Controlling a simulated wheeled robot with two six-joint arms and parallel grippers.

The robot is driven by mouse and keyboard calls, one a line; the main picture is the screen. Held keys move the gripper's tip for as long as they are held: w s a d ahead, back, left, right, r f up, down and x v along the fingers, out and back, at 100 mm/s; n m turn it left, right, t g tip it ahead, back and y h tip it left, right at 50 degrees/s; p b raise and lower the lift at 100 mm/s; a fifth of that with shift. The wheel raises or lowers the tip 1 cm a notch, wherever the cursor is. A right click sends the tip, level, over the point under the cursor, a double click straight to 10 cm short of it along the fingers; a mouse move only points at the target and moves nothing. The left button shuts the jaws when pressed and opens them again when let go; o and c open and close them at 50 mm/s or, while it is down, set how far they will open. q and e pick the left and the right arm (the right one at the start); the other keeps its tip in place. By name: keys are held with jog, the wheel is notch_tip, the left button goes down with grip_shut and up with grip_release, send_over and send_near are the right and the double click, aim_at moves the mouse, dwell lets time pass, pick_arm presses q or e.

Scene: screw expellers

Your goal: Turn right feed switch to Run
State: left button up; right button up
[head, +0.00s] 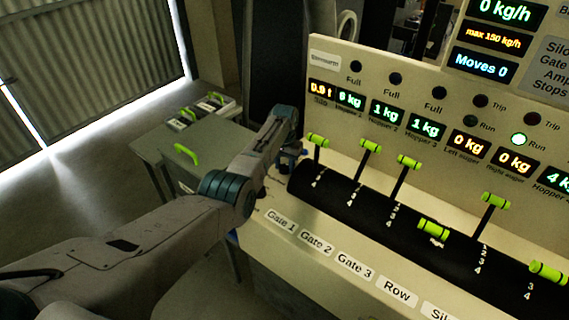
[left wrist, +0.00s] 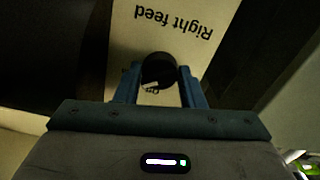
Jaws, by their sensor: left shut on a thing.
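The right feed switch is a round black knob (left wrist: 158,69) on a cream panel in the left wrist view, next to an upside-down "Right feed" label (left wrist: 173,20). My left gripper (left wrist: 158,82) is shut on this knob, one blue finger on each side. A small light mark shows at the knob's edge; the lettering there is partly hidden, so I cannot read the setting. In the head view my left gripper (head: 289,158) is at the left end of the console, and the knob is hidden there. My right gripper is not in view.
The console (head: 310,265) carries several green-handled levers (head: 369,146) right of my left gripper. Above are displays and lamps; the right Run lamp (head: 519,139) is lit, the left Run lamp (head: 471,121) dark.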

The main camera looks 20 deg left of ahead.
aim_at(285, 165)
pick_arm(q)
jog(key=shift+r+m, duration=0.1)
jog(key=shift+m, duration=0.3)
jog(key=o, duration=1)
notch_tip(285, 165, up, 11)
jog(key=shift+f+b, duration=0.1)
jog(key=shift+b, duration=0.95)
